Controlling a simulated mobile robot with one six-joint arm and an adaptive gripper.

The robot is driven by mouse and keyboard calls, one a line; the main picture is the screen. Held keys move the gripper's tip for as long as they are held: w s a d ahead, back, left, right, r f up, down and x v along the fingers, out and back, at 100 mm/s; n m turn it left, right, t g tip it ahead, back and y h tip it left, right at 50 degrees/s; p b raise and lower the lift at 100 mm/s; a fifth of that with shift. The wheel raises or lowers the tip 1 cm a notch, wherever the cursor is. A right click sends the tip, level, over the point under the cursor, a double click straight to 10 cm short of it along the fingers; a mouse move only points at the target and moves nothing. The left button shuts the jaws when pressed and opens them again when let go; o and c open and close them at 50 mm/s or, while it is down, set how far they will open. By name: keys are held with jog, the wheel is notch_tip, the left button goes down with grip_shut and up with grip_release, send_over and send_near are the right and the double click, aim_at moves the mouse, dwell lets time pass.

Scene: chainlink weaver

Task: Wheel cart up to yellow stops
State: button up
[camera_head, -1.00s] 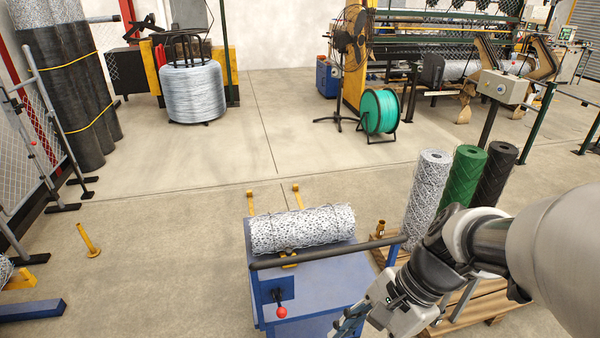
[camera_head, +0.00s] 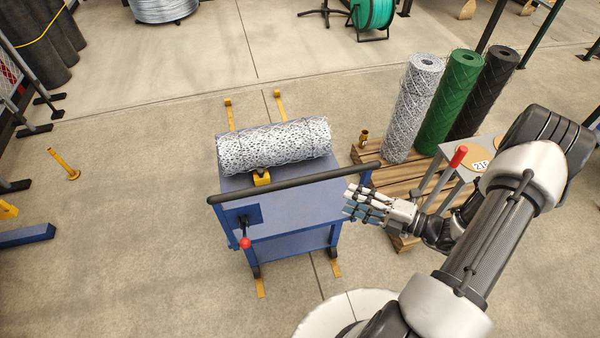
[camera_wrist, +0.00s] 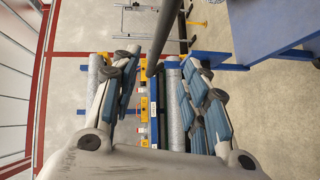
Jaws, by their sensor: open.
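The blue cart (camera_head: 295,218) stands on the floor in the middle of the head view, with a roll of wire mesh (camera_head: 275,146) lying across its top. Its dark push handle (camera_head: 290,183) runs along the near side. A lever with a red knob (camera_head: 245,242) hangs on that side. Two yellow stops, a left one (camera_head: 228,102) and a right one (camera_head: 278,94), stand beyond the cart at the ends of yellow floor strips. My gripper (camera_head: 358,203) is open and empty near the handle's right end. In the wrist view the handle (camera_wrist: 168,35) appears between the open fingers (camera_wrist: 160,75); contact is unclear.
To the right, a pallet (camera_head: 400,178) bears upright white, green (camera_head: 455,103) and black mesh rolls. A grey stand (camera_head: 455,175) with a red-topped post is beside my arm. A yellow post (camera_head: 62,163) stands at left.

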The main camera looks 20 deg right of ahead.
aim_at(305, 183)
jog(key=b+x, duration=0.2)
jog(key=x, duration=1.5)
jog(key=shift+w+a+b, duration=0.1)
jog(key=shift+a+b, duration=0.05)
jog(key=shift+b, duration=0.15)
jog(key=shift+c, duration=0.5)
grip_shut()
